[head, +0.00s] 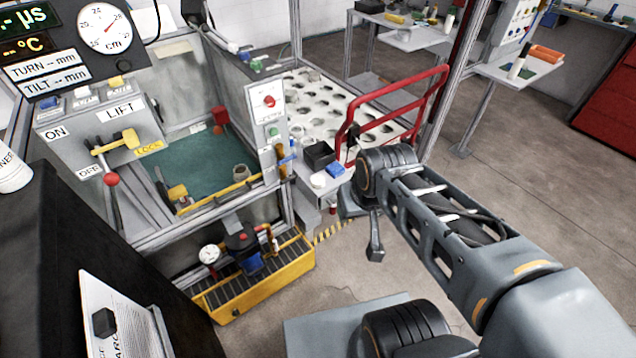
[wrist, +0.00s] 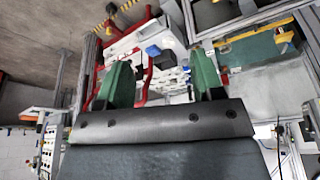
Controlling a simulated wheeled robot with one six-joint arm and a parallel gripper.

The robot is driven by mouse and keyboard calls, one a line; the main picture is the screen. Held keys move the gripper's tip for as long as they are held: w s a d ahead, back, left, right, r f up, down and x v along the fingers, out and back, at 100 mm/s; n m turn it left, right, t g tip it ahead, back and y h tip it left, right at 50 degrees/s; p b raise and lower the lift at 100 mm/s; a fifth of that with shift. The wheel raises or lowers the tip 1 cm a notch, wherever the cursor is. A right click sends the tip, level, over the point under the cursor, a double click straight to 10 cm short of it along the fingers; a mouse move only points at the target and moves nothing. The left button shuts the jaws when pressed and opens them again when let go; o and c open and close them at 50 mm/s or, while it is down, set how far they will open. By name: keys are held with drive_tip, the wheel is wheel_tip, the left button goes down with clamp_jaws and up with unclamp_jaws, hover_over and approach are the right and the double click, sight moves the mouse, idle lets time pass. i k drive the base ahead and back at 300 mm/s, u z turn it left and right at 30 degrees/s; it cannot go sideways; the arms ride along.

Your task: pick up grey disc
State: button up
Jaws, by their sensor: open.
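My gripper (wrist: 162,62) shows in the wrist view as two green fingers spread wide, with nothing held between them. In the head view my arm reaches toward the red rail, and I cannot make out the fingers clearly. I cannot pick out a flat grey disc with certainty. A small grey round piece (head: 240,172) sits on the green floor (head: 185,160) of the framed bay, near its front right corner. My gripper is apart from it, to the right and outside the bay. I cannot make out this piece in the wrist view.
A red rail (head: 398,103) stands beside a white plate with round hollows (head: 318,98). A black box (head: 318,155) and a blue-lidded tub (head: 335,169) sit before it. A yellow tray (head: 262,287) lies below the bay. Bare floor (head: 520,140) lies at right.

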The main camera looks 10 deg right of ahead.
sight(317, 181)
drive_tip(key=u, duration=0.5)
drive_tip(key=k, duration=1.25)
drive_tip(key=i, duration=0.45)
drive_tip(key=z, duration=0.7)
drive_tip(key=i, duration=0.9)
drive_tip(key=u, duration=0.6)
drive_tip(key=i, duration=0.7)
drive_tip(key=u, duration=0.65)
